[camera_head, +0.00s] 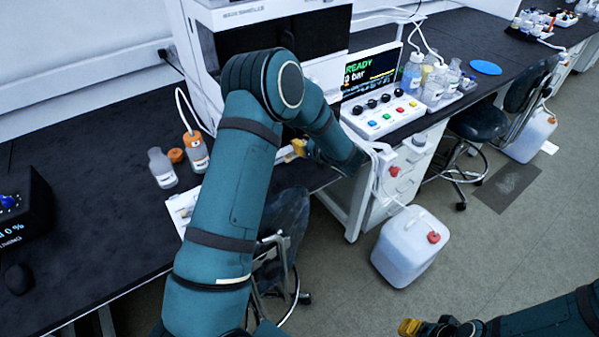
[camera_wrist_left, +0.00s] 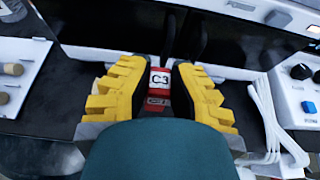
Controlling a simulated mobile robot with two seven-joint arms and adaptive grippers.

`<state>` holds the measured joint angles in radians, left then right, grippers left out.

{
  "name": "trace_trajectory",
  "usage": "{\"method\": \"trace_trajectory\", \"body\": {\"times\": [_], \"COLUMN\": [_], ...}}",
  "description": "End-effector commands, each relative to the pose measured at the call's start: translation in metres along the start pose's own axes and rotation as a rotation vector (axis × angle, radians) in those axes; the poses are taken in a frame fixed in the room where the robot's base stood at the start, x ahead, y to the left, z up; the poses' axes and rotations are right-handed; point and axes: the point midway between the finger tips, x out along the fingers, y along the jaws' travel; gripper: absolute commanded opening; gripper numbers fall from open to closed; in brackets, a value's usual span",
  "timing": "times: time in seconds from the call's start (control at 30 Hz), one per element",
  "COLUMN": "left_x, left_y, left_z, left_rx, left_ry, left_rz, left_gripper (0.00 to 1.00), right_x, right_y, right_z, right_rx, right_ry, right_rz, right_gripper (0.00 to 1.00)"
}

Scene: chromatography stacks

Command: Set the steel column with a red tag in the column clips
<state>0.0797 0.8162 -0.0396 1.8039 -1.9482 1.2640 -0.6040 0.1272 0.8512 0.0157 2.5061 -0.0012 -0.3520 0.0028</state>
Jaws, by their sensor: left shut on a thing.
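My left gripper (camera_head: 298,148) is at the front of the instrument on the bench, mostly hidden by my arm in the head view. In the left wrist view its yellow fingers (camera_wrist_left: 158,95) are on either side of a column with a red tag (camera_wrist_left: 158,82) and a white label reading C3. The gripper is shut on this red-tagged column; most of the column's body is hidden. I cannot make out the column clips in either view. My right gripper (camera_head: 410,327) shows only a yellow tip at the bottom edge, and its opening cannot be seen.
The instrument (camera_head: 270,35) stands behind my left arm. A control box (camera_head: 383,115) with knobs and a screen is to its right, beside bottles (camera_head: 412,75). Bottles (camera_head: 161,168) stand on the left bench. A white jerrycan (camera_head: 408,250) and a stool (camera_head: 478,122) are on the floor.

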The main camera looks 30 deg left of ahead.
Motion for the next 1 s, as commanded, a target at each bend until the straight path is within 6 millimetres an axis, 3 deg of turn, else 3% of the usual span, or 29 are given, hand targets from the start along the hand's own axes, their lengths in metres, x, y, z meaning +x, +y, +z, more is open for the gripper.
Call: {"method": "trace_trajectory", "body": {"times": [0.23, 0.53, 0.7, 1.0], "left_x": [0.018, 0.027, 0.036, 0.037], "left_y": [0.001, 0.001, 0.001, 0.000], "left_z": [-0.042, -0.064, -0.086, -0.089], "left_rx": [0.002, 0.000, 0.000, -0.001], "left_ry": [0.004, 0.002, 0.003, 0.000], "left_rz": [0.003, 0.003, 0.002, 0.001], "left_gripper": [0.00, 0.00, 0.00, 0.00], "right_x": [0.010, 0.014, 0.019, 0.019], "right_y": [0.004, 0.005, 0.007, 0.007], "right_z": [-0.001, -0.002, -0.002, -0.002], "right_rx": [0.000, -0.001, -0.001, -0.001], "right_ry": [0.005, 0.007, 0.010, 0.010], "right_rz": [0.001, 0.001, 0.001, 0.001], "right_gripper": [0.41, 0.41, 0.41, 0.41]}}
